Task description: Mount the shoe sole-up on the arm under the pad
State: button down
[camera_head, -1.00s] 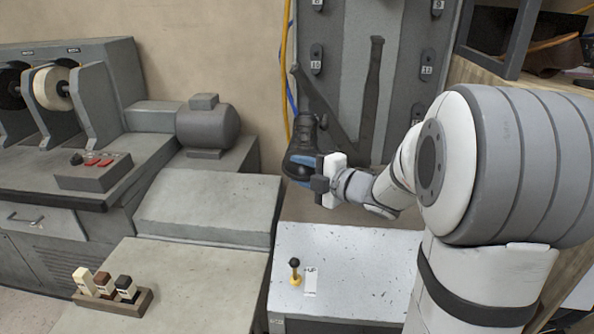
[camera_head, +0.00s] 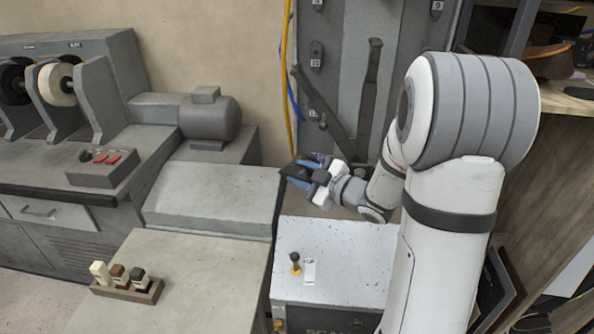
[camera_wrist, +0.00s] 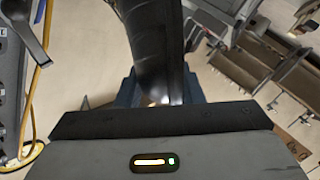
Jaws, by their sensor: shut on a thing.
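In the head view the shoe is small and mostly hidden by the gripper. In the wrist view the shoe (camera_wrist: 152,45) shows as a long, dark, glossy shape reaching away from between the fingers (camera_wrist: 157,93). I cannot tell which way its sole faces. The grey machine (camera_head: 345,60) has two dark bars (camera_head: 370,85) in a V on its front. I cannot make out for sure the mounting arm or the pad.
Below the gripper is a speckled cabinet top (camera_head: 345,250) with a small black-and-yellow lever (camera_head: 295,263). A bench with a motor (camera_head: 210,118) and wheels (camera_head: 57,85) stands left. A block tray (camera_head: 127,288) sits on the front table. Wooden shelving (camera_head: 550,150) is at right.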

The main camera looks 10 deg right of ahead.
jog(key=r+m+p, duration=0.1)
jog(key=m+p, duration=0.1)
jog(key=shift+p, duration=0.4)
jog(key=m+p, duration=0.2)
jog(key=m, duration=0.1)
jog(key=shift+p, duration=0.4)
jog(key=m+p, duration=0.2)
jog(key=m, duration=0.1)
jog(key=shift+s+f, duration=0.15)
jog(key=shift+f, duration=0.1)
jog(key=shift+f+m, duration=0.2)
jog(key=shift+m, duration=0.2)
jog(key=shift+f, duration=0.2)
